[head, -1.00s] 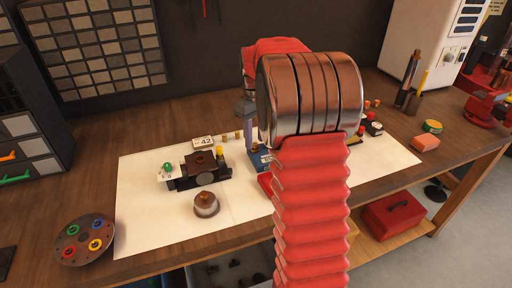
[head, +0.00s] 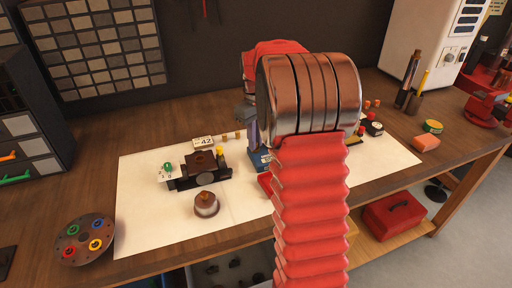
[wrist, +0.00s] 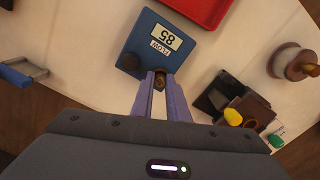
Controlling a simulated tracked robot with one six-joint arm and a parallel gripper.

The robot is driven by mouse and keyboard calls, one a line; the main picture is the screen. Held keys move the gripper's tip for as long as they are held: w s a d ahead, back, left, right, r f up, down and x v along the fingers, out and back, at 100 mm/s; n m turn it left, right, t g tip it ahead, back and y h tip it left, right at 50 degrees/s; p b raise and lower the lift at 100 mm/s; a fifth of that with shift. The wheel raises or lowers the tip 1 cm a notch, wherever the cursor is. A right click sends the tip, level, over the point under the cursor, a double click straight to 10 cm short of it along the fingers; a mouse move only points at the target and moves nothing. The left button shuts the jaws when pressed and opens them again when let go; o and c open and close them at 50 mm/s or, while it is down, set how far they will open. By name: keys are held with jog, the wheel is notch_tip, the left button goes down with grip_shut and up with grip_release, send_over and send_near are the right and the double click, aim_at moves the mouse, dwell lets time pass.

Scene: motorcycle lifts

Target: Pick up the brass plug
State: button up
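A small brass-coloured piece, likely the brass plug (wrist: 160,84), shows in the narrow gap between my two purple-grey fingers. I cannot tell whether the fingers touch it or whether it rests on the block. In the head view my gripper (head: 258,138) is partly hidden by my red arm. The blue block (head: 260,160) shows just below it, and the brass piece there is hidden.
A dark fixture (head: 203,172) and a round knobbed part (head: 206,204) stand on the white mat (head: 150,225). A red tray (wrist: 195,10) lies beside the block. The mat's front left is clear.

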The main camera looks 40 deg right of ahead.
grip_shut()
jog(key=shift+r, duration=0.1)
notch_tip(320, 180, up, 10)
dwell(0.6)
jog(key=shift+s, duration=0.1)
dwell(0.4)
